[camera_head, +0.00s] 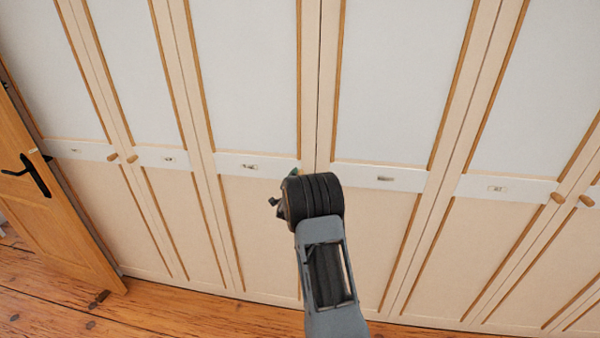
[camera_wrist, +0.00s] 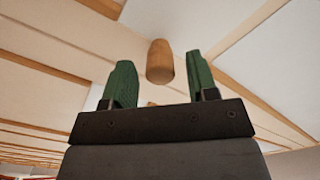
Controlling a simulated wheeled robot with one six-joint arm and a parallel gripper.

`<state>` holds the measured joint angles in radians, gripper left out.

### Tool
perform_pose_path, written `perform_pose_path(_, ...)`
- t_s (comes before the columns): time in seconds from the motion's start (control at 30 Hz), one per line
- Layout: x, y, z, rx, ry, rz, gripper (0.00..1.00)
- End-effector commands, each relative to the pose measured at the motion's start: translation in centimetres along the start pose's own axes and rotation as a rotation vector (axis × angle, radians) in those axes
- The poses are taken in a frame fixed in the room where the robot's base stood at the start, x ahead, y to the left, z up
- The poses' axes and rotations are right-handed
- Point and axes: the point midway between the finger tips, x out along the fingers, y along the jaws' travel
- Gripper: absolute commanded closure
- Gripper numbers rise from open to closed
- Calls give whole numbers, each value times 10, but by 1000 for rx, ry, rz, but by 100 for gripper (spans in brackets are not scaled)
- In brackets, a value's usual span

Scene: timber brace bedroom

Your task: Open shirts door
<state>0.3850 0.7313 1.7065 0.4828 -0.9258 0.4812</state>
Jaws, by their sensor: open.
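A row of pale wardrobe doors with white upper panels and brown trim fills the head view. Each door has a small label on its white middle band; the writing is too small to read, so I cannot tell which is the shirts door. My gripper is in front of the seam between the centre-left door (camera_head: 257,90) and the centre-right door (camera_head: 395,90). Its fingers are mostly hidden there by my wrist. In the wrist view my gripper (camera_wrist: 161,72) is open, with a round-ended wooden knob (camera_wrist: 159,58) between its green fingers, apart from both. Part of a second wooden piece shows lower down.
Other wooden knobs (camera_head: 132,158) sit in pairs on the doors left and right (camera_head: 558,198). A brown wooden door (camera_head: 50,215) with a black handle (camera_head: 38,176) stands at the far left. Plank floor (camera_head: 170,312) shows clear along the wardrobe's foot.

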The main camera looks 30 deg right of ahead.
Motion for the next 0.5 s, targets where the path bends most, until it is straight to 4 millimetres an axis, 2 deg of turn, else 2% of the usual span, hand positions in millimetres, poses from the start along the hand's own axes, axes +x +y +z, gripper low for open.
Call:
perform_pose_path(0.2,18,-1,0,-1,-1,-1,47)
perform_pose_path(0.5,23,0,0,-1,0,-1,47)
